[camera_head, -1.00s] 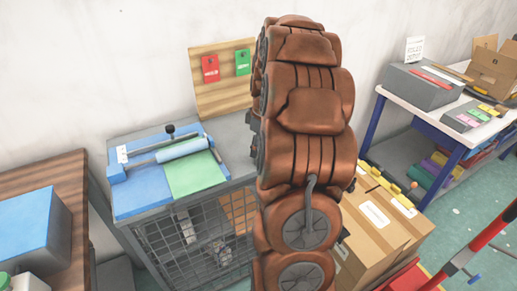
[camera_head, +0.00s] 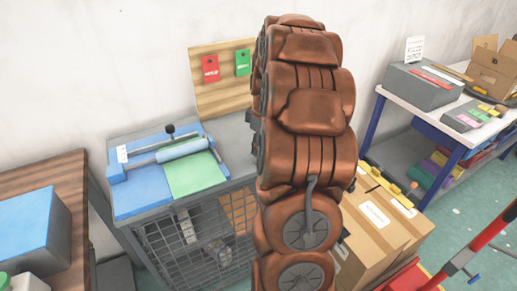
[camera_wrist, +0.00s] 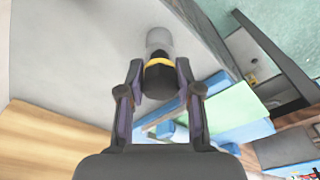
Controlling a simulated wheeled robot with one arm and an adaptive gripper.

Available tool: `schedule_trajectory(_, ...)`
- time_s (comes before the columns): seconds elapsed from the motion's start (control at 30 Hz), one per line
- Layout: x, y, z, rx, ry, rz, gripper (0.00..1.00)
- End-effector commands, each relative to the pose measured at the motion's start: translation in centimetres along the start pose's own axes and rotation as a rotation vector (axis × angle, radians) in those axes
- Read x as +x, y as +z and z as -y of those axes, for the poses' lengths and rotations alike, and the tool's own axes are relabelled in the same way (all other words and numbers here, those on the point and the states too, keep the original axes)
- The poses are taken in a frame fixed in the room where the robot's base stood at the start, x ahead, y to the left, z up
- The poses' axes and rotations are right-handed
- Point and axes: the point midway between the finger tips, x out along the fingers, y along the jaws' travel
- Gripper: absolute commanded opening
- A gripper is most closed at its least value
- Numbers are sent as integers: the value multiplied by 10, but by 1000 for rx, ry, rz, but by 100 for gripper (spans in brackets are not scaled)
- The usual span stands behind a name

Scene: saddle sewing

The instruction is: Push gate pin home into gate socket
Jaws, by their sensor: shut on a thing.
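In the wrist view, my gripper (camera_wrist: 160,92) is shut on a dark, short pin-like piece with a yellow band and a pale grey cylindrical end (camera_wrist: 159,42); I take it for the gate pin. The grey end points away from my fingers, over a grey surface. I cannot tell whether its tip touches anything. In the head view, my brown arm hides the gripper and the pin. I cannot make out the gate socket in either view. A wire mesh front (camera_head: 180,257) shows under the grey bench, left of my arm.
A blue roller device (camera_head: 140,190) with a green sheet (camera_head: 193,174) lies on the bench. A wooden board (camera_head: 223,100) with red and green tags stands behind. Cardboard boxes (camera_head: 383,225) and a white table (camera_head: 425,113) are at right. A wooden table (camera_head: 62,180) is at left.

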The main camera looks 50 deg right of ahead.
Motion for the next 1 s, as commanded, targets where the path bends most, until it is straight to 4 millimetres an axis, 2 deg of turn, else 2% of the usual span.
schedule_trajectory(1.0,-25,-3,-1,0,2,-1,0)
